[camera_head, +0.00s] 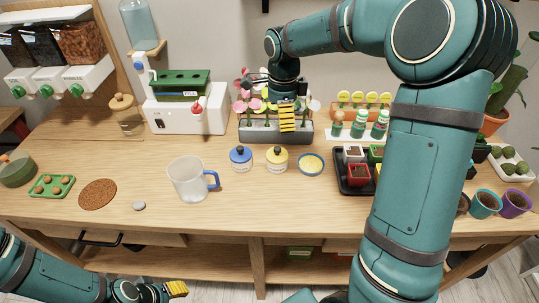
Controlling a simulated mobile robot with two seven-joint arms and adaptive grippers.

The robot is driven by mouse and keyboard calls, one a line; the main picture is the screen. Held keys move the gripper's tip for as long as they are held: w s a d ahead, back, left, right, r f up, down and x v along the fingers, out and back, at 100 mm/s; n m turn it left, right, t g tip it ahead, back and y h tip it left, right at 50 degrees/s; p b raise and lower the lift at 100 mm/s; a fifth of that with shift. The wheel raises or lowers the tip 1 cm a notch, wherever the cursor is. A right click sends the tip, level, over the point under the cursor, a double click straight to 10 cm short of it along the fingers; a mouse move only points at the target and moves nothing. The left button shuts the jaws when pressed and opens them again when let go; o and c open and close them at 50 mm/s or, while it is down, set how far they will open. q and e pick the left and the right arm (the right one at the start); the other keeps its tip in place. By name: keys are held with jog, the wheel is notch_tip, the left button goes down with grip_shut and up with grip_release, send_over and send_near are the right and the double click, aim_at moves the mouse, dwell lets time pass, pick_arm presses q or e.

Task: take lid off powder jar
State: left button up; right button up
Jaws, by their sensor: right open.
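Two small jars stand side by side mid-table: a white jar with a blue lid (240,153) and a white jar with a yellow lid (277,153). Each lid has a dark knob and sits on its jar. Which one is the powder jar, I cannot tell. My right gripper (287,118), with yellow fingers, is open and empty. It points down, above and behind the yellow-lidded jar in the picture, in front of a grey flower planter, apart from both lids. My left gripper (176,289) is low at the bottom left, in front of the table; its jaw opening is unclear.
A clear mug with a blue handle (190,179) stands left of the jars. A blue-rimmed dish (311,164) is just right of them. The grey planter (262,131) is behind. A black tray (346,185) with small pots is further right. The table front by the jars is clear.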

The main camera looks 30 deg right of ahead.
aim_at(278, 148)
jog(key=f+b, duration=0.1)
jog(key=f, duration=0.8)
jog(key=shift+w+f+b, duration=0.1)
jog(key=shift+w+b, duration=0.1)
jog(key=shift+b, duration=0.2)
jog(key=f, duration=0.1)
jog(key=f+b, duration=0.1)
jog(key=f, duration=0.3)
jog(key=shift+w+a+f, duration=0.1)
jog(key=shift+w, duration=0.2)
jog(key=c, duration=0.9)
